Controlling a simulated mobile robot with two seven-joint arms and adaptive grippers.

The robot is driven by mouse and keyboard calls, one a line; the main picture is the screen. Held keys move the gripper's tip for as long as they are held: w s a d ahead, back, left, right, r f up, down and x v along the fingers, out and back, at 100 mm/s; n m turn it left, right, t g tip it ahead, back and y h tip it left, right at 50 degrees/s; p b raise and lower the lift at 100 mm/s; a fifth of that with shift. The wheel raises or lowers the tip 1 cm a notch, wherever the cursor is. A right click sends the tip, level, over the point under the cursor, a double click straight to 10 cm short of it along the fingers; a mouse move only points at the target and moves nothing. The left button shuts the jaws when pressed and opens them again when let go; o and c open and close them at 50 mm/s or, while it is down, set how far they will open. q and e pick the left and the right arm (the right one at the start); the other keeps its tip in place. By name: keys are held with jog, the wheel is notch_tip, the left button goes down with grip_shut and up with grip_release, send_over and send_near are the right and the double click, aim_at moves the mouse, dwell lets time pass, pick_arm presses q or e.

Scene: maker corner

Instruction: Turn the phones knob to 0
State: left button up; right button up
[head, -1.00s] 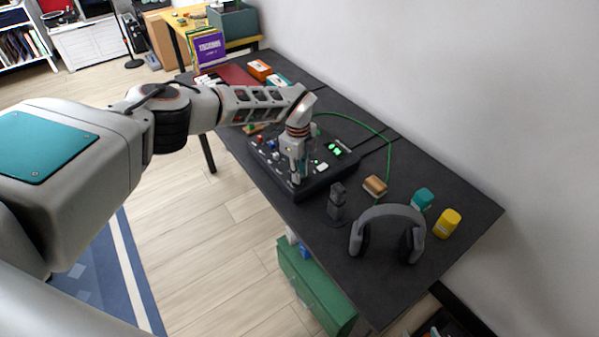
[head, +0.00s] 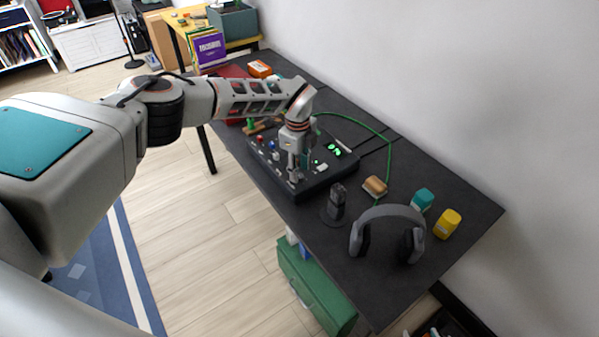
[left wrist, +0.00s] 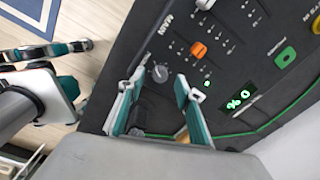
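The dark control box (head: 318,185) lies on the black desk under my left gripper (head: 295,178). In the left wrist view the box's panel (left wrist: 228,38) fills the upper middle. A small grey knob (left wrist: 160,73) sits between the tips of my left gripper (left wrist: 164,74). The two fingers are apart, one on each side of the knob; I cannot tell whether they touch it. The label by this knob is not readable. A green display (left wrist: 238,98) appears to show a 0. My right gripper (left wrist: 62,66) seems to show at the left of the wrist view, over the floor.
An orange knob (left wrist: 198,49) and a green button (left wrist: 286,57) are on the same panel. A black upright device (head: 336,203), grey headphones (head: 388,228), a teal jar (head: 422,199) and a yellow jar (head: 447,223) stand nearer on the desk. A green cable (head: 385,140) runs behind the box.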

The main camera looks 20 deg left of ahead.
pick_arm(q)
notch_tip(320, 180, up, 10)
jog(key=shift+s, duration=0.25)
dwell(0.5)
